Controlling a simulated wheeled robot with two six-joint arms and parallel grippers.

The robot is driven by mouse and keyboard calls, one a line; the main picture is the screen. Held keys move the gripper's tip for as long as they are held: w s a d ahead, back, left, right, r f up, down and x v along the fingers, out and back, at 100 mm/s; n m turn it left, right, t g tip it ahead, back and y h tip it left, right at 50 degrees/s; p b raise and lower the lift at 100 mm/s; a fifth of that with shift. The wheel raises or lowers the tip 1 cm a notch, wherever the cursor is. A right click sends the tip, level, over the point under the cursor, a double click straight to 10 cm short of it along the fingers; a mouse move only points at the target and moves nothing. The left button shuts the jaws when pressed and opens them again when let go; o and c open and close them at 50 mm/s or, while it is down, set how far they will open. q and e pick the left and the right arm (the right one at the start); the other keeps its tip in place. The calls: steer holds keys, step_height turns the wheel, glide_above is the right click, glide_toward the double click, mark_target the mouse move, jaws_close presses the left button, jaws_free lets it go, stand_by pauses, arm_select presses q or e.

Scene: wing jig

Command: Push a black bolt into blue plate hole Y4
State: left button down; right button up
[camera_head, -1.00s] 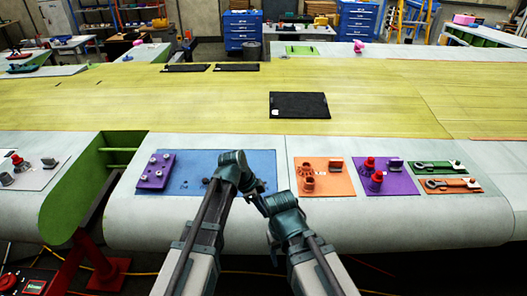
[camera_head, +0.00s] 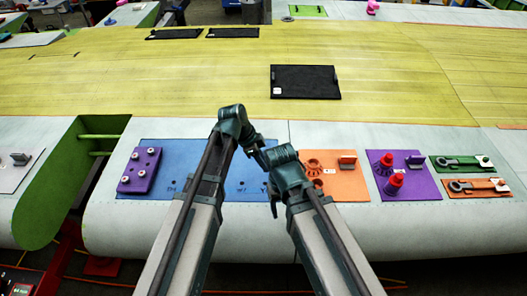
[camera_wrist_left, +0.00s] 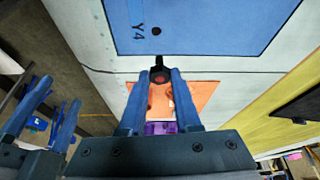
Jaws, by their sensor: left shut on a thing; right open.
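The blue plate (camera_head: 180,155) lies on the pale wing edge. In the head view my left arm hides the bolt and left fingertips. My right gripper (camera_wrist_left: 50,108) is open and empty, seen at the left of the wrist view.
A purple block (camera_head: 139,170) with several bolts sits at the plate's left end. Right of the plate are an orange plate (camera_head: 345,188), a purple plate (camera_head: 425,187) with red-topped parts, and green and orange tool trays. A black mat (camera_head: 305,82) lies behind.

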arm_select(q)
steer(key=shift+s, duration=0.25)
steer(key=shift+w+f+b, duration=0.15)
steer(key=shift+f+b, duration=0.7)
steer(key=shift+b, duration=0.1)
step_height(320, 180, down, 4)
steer(key=b, duration=0.4)
steer(key=shift+f+b, duration=0.25)
steer(key=shift+b, duration=0.05)
arm_select(e)
glide_above(284, 229)
steer(key=f, duration=0.6)
steer(key=shift+w+a+f, duration=0.1)
steer(key=shift+a+f, duration=0.05)
steer(key=shift+a, duration=0.05)
arm_select(q)
steer(key=shift+f, duration=0.15)
arm_select(e)
steer(key=shift+f, duration=0.1)
arm_select(q)
steer(key=shift+f+b, duration=1.1)
steer(key=shift+b, duration=0.1)
arm_select(e)
steer(key=shift+f, duration=1.1)
arm_select(q)
steer(key=c, duration=0.5)
jaws_free()
steer(key=shift+c, duration=0.2)
